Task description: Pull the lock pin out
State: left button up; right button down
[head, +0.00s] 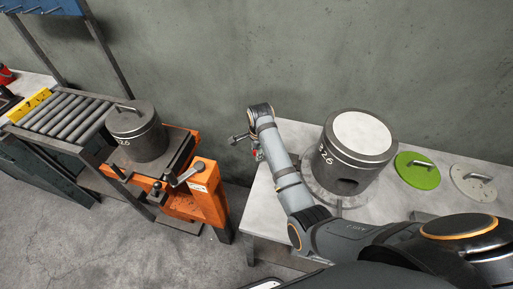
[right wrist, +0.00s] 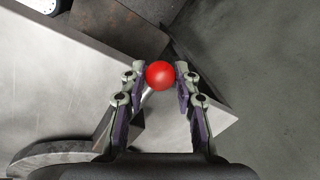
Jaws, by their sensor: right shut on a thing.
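The lock pin shows as a round red knob (right wrist: 159,75). In the right wrist view it sits between the fingertips of my right gripper (right wrist: 160,70), which is shut on it. Below the knob a short pale shaft seems to run down to the left; its far end is hidden. In the head view my right gripper (head: 250,148) is at the left edge of the grey table, with a small bit of red beside it. I cannot tell there whether the pin is in a hole. My left gripper is not in view.
A grey cylinder die (head: 355,165) marked 326 stands on the table (head: 262,213), with a green lid (head: 417,171) and a grey lid (head: 473,183) to its right. An orange cart (head: 208,195) carries another cylinder (head: 137,136) by a roller conveyor (head: 70,118). Floor shows between cart and table.

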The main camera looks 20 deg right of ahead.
jog(key=shift+w+a+r, duration=0.15)
jog(key=shift+a, duration=0.2)
jog(key=shift+d, duration=0.2)
jog(key=c, duration=1.3)
grip_release()
jog(key=shift+d, duration=0.15)
jog(key=o, duration=0.3)
jog(key=shift+a, duration=0.2)
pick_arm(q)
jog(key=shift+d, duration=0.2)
pick_arm(e)
jog(key=r, duration=0.4)
jog(key=s+r, duration=0.1)
jog(key=r, duration=0.2)
jog(key=s+r, duration=0.1)
jog(key=r, duration=0.3)
jog(key=shift+s+a+r, duration=0.1)
jog(key=shift+s+r, duration=0.1)
jog(key=shift+r, duration=0.15)
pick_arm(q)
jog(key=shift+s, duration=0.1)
